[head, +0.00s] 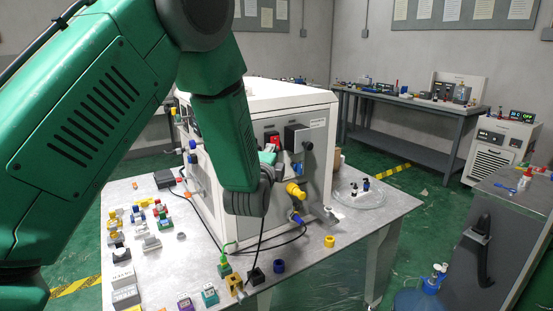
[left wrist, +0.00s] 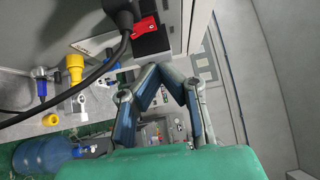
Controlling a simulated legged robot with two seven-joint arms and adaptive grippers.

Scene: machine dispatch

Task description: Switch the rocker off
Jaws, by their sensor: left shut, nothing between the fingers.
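The white machine cabinet (head: 260,95) stands on the table, its side panel carrying several controls. A red part (head: 272,138), possibly the rocker, sits on this panel beside a black box (head: 297,137). In the left wrist view the red part (left wrist: 145,25) shows at the top, next to the black block (left wrist: 151,42); whether it is on or off I cannot tell. My left gripper (head: 269,158) is in front of the panel, just below the red part, partly hidden by its own arm. Its fingers (left wrist: 160,72) meet at the tips, shut and empty, seemingly apart from the red part. My right gripper is in neither view.
A yellow plug (head: 295,191) and blue connector (head: 296,218) stick out of the panel below. A black cable (left wrist: 75,90) crosses the left wrist view.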

